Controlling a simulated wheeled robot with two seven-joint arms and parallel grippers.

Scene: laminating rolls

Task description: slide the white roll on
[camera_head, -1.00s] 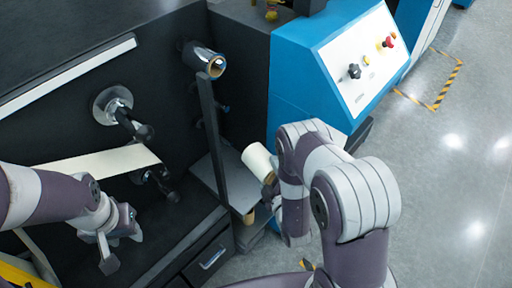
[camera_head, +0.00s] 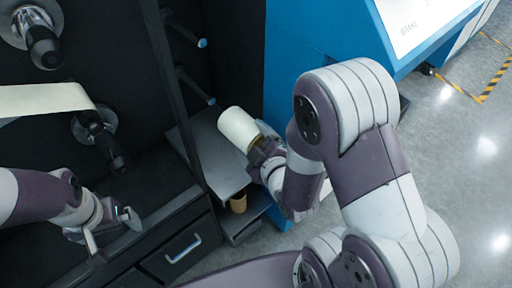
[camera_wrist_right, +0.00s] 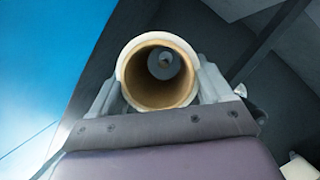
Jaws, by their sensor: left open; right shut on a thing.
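The white roll (camera_head: 238,128) with a brown cardboard core is held in my right gripper (camera_head: 258,150), tilted, in front of the dark recess beside the blue cabinet. In the right wrist view its open core (camera_wrist_right: 158,78) faces the camera between the two fingers, and a round grey end shows inside the bore; I cannot tell whether it is inside the core or beyond it. Two thin shafts with pale blue tips, an upper one (camera_head: 200,42) and a lower one (camera_head: 209,100), stick out in the recess. My left gripper (camera_head: 113,232) is open and empty at lower left.
A black spindle (camera_head: 42,45) stands at upper left. A lower spindle (camera_head: 108,143) has a cream web (camera_head: 40,99) beside it. A grey shelf (camera_head: 212,160) lies below the roll, with a small brown core (camera_head: 238,204) under it. The blue cabinet (camera_head: 310,45) stands close on the right.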

